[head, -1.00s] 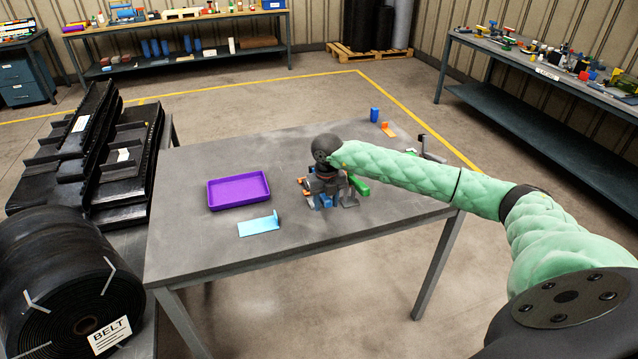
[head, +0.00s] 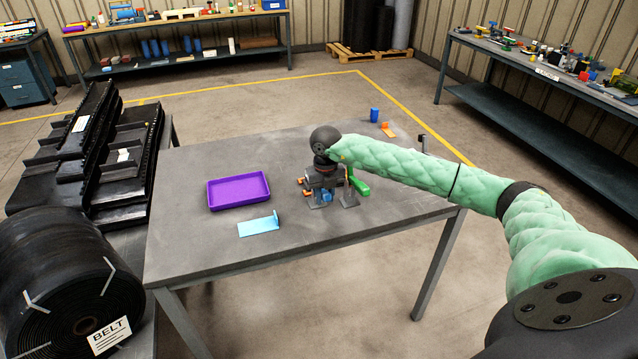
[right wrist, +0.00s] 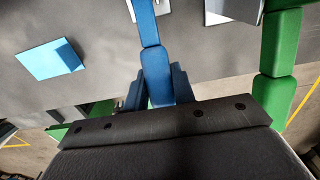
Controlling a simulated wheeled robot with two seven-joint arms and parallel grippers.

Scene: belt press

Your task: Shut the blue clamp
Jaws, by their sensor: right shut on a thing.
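The blue clamp (head: 326,196) stands on the grey table, mostly hidden under my right gripper (head: 322,180) in the head view. In the right wrist view, its blue handle (right wrist: 155,75) runs up from between the dark finger pads. My right gripper is shut on this handle. I cannot tell from the head view how far the clamp is closed. My left gripper is not in view.
A green handle (head: 359,186) stands close right of my gripper, and orange parts (head: 306,186) close left. A purple tray (head: 240,204) and light-blue bracket (head: 259,225) lie left. A blue cup (head: 375,114) and orange bracket (head: 388,128) stand behind. The table's front left (head: 200,255) is clear.

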